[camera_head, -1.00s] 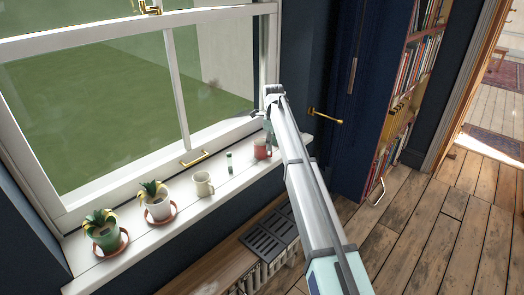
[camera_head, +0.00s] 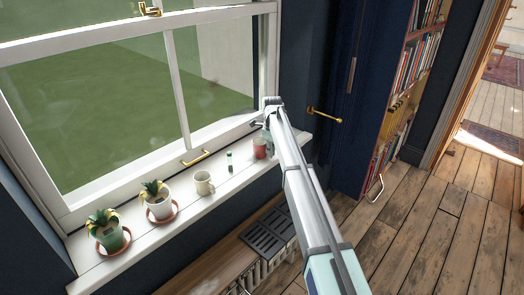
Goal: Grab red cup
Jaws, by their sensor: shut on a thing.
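The red cup (camera_head: 259,149) stands on the white window sill at its right end, partly hidden by my arm. My gripper (camera_head: 266,139) is at the cup from above and to the right, shut on it. The fingertips are small and mostly hidden behind the wrist and the arm, so the exact contact cannot be made out. The cup looks upright and at sill height.
The window frame rises behind. A blue door with a brass handle (camera_head: 324,115) is at right.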

